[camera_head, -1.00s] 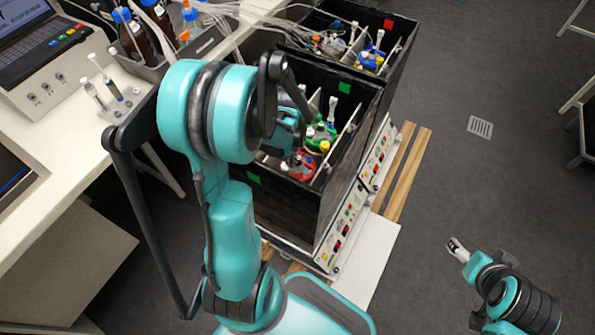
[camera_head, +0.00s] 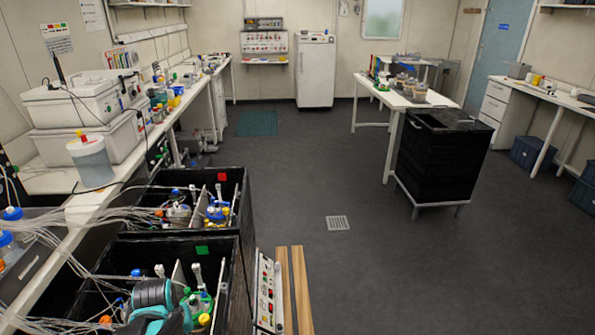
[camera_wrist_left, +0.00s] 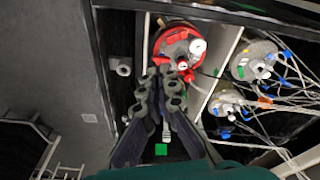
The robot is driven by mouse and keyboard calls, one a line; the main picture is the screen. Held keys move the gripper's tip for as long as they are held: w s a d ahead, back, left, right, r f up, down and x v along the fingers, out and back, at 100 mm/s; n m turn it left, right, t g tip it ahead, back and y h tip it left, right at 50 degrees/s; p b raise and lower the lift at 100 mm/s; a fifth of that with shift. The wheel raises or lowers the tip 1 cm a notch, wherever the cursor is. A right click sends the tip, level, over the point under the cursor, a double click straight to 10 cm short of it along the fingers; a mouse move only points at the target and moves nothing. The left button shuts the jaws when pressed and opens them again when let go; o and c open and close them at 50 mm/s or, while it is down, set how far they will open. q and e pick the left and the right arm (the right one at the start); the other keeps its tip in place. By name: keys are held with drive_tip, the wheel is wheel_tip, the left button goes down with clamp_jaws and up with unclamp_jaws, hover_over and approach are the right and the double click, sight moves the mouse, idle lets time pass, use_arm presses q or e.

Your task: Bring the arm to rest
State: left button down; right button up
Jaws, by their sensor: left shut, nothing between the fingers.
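In the left wrist view my left gripper (camera_wrist_left: 159,78) is shut and empty. Its dark fingertips point at a red-lidded vessel (camera_wrist_left: 178,48) inside a black shaker box; whether they touch it I cannot tell. In the head view only a teal and dark part of my left arm (camera_head: 152,305) shows at the bottom left, over the near black shaker box (camera_head: 236,272) with the green marker. The gripper itself is hidden there. My right arm and gripper are out of view.
A second shaker box (camera_head: 240,207) with a red marker stands behind the near one. Vessels with tubes and cables (camera_head: 50,232) crowd the left side. A black cabinet (camera_head: 440,160) stands at the right. The grey floor (camera_head: 385,270) between is clear.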

use_arm(q)
drive_tip(key=s+d+r+m+t, duration=0.5)
drive_tip(key=d+r, duration=0.3)
drive_tip(key=d, duration=0.3)
drive_tip(key=shift+s+r+h, duration=0.25)
drive_tip(key=shift+r+h, duration=0.05)
drive_tip(key=shift+r, duration=0.05)
drive_tip(key=shift+d, duration=0.1)
